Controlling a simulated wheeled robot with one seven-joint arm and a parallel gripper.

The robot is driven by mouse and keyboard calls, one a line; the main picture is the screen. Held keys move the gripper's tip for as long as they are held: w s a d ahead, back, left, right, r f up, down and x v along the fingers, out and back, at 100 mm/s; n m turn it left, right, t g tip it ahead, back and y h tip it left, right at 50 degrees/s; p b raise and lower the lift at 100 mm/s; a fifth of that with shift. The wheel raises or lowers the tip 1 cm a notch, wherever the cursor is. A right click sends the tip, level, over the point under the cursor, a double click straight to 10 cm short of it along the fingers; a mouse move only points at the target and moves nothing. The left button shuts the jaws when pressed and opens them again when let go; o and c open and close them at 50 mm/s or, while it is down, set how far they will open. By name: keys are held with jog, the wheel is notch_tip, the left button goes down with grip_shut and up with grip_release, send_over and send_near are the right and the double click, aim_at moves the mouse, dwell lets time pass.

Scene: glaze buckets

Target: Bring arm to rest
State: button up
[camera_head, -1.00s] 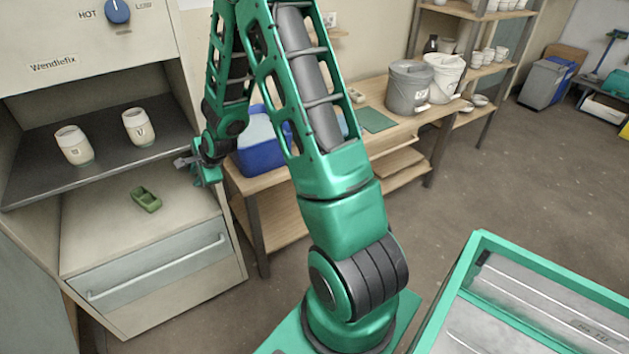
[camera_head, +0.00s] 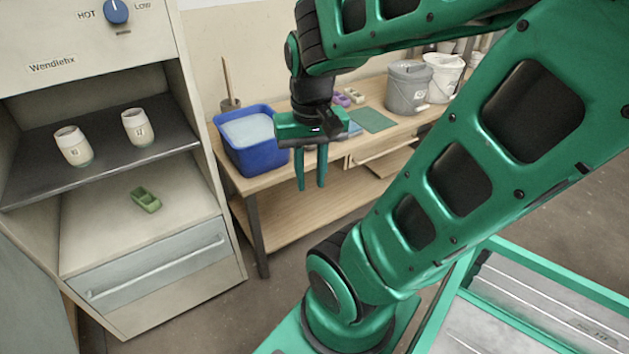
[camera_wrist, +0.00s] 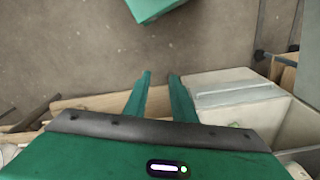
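My gripper (camera_head: 311,187) hangs with its fingers pointing down in the head view, in front of the wooden workbench (camera_head: 262,178). Its two green fingers are apart with nothing between them. In the wrist view the gripper (camera_wrist: 161,76) also shows two parted, empty fingers above the brown floor. My arm is folded, with its elbow toward the upper right of the head view.
Two white cups (camera_head: 74,147) (camera_head: 139,128) stand on the dark shelf of the kiln-like cabinet (camera_head: 112,230). A green block-shaped item (camera_head: 145,199) lies below them.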

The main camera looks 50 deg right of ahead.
jog(key=s, duration=0.2)
jog(key=s+a+n, duration=0.1)
jog(key=shift+r+y, duration=0.25)
jog(key=shift+y, duration=0.05)
jog(key=shift+w+d+f+g, duration=0.15)
jog(key=shift+w+f+g, duration=0.15)
jog(key=shift+w, duration=0.25)
